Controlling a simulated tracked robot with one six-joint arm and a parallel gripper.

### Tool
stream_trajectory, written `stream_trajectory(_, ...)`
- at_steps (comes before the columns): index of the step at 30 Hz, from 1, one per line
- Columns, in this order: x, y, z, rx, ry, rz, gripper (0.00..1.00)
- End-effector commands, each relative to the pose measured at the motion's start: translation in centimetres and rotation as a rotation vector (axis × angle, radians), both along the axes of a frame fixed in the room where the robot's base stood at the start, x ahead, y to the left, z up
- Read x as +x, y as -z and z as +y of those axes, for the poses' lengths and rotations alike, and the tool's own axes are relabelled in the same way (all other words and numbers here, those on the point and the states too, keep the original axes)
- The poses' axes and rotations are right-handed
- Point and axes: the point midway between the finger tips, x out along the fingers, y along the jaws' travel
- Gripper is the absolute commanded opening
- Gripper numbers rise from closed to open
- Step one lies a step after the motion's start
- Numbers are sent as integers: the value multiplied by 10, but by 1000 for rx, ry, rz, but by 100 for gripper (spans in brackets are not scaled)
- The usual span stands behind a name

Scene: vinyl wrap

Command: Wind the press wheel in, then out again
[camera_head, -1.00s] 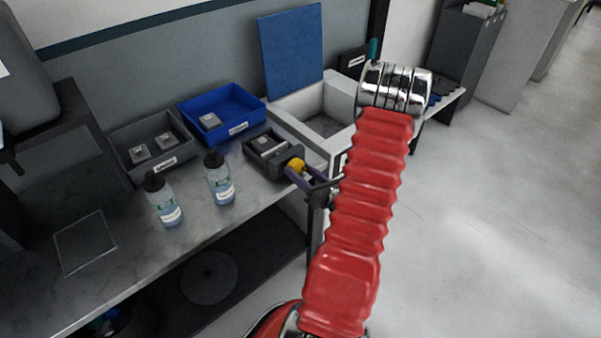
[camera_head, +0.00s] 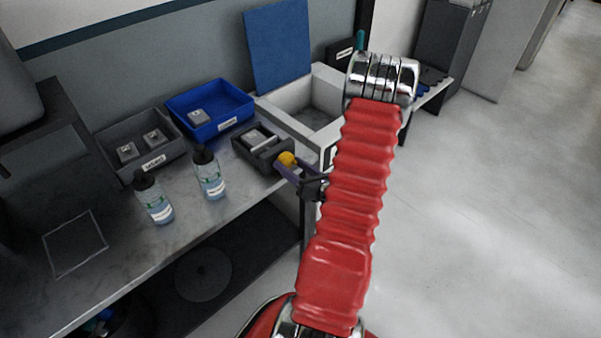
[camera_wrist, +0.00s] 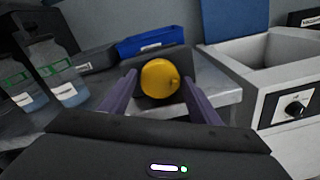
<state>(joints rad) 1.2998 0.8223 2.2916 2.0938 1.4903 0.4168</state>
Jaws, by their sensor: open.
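The press wheel is a yellow disc with a small knob on its face. In the wrist view the wheel (camera_wrist: 160,78) sits between the tips of my two purple fingers. My gripper (camera_wrist: 159,88) is open around it, with a narrow gap visible on each side. In the head view the wheel (camera_head: 287,158) is at the front of a dark grey press (camera_head: 262,141) near the bench's front edge. My gripper (camera_head: 290,167) reaches it from the front right; one finger is partly hidden.
Two clear bottles (camera_head: 209,175) (camera_head: 154,199) stand on the bench (camera_head: 130,245) left of the press. A blue bin (camera_head: 210,109) and a grey bin (camera_head: 142,150) are behind them. A white open box with a raised blue lid (camera_head: 281,47) is to the right. The right floor is clear.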

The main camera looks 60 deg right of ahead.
Motion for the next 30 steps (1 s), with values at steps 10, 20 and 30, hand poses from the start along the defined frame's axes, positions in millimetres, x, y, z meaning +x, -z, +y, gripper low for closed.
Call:
stream_trajectory(10,-31,-2,7,0,4,1,57)
stream_trajectory(20,-72,-5,18,1,4,0,57)
stream_trajectory(30,-110,-7,28,1,4,0,57)
